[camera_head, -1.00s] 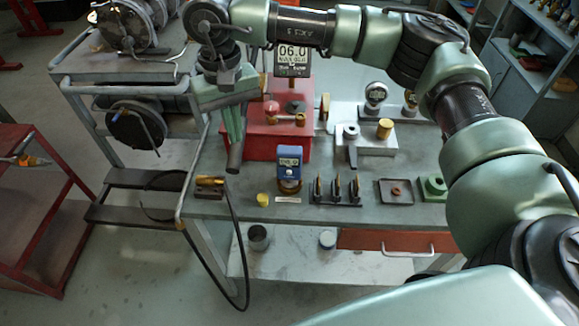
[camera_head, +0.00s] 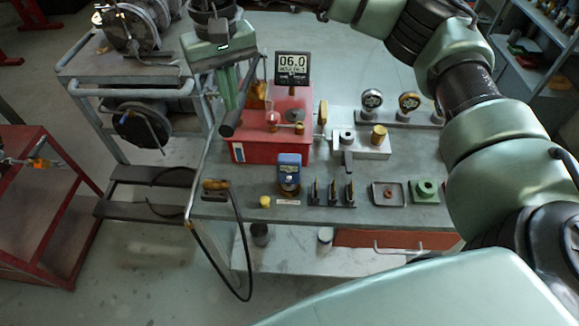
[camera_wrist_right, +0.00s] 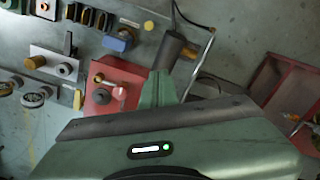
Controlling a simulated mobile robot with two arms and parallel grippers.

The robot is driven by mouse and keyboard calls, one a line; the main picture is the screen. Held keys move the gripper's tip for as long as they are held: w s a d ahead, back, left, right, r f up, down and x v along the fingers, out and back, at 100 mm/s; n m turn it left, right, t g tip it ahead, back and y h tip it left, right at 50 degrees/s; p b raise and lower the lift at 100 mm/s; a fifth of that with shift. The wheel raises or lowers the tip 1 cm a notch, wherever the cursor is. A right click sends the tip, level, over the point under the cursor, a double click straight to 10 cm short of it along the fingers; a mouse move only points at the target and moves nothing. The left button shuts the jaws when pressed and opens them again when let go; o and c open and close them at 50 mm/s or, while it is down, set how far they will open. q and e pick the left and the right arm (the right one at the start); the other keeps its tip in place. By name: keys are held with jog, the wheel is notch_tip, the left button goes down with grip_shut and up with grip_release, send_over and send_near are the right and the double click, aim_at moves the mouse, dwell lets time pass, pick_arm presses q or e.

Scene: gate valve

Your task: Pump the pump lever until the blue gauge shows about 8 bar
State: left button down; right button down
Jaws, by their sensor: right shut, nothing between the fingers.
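The red pump box (camera_head: 262,150) stands on the workbench, left of its middle. A dark lever with a thick grip end (camera_head: 230,124) slants over the box's left side; its grip also shows in the right wrist view (camera_wrist_right: 171,52). My right gripper (camera_head: 229,98) is shut and empty, pointing down right beside the lever; I cannot tell whether they touch. In the right wrist view its green fingers (camera_wrist_right: 157,90) partly hide the lever. The blue gauge (camera_head: 289,170) stands in front of the box, its reading too small. A black display (camera_head: 292,68) behind reads 06.0. My left gripper is not in view.
A grey metal block with a brass knob (camera_head: 379,134) and several round dials (camera_head: 409,103) stand right of the box. Small tools, a tray (camera_head: 388,203) and a green block (camera_head: 425,190) line the front edge. A wheeled cart (camera_head: 75,66) stands left.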

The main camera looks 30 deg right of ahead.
aim_at(233, 114)
jog(key=shift+f, duration=0.1)
jog(key=shift+f+b, duration=1.9)
jog(key=shift+f, duration=0.6)
jog(key=shift+r, duration=0.15)
jog(key=shift+r, duration=0.1)
jog(key=shift+r+p, duration=1.65)
jog(key=shift+r, duration=0.7)
notch_tip(233, 114, up, 5)
jog(key=p, duration=0.3)
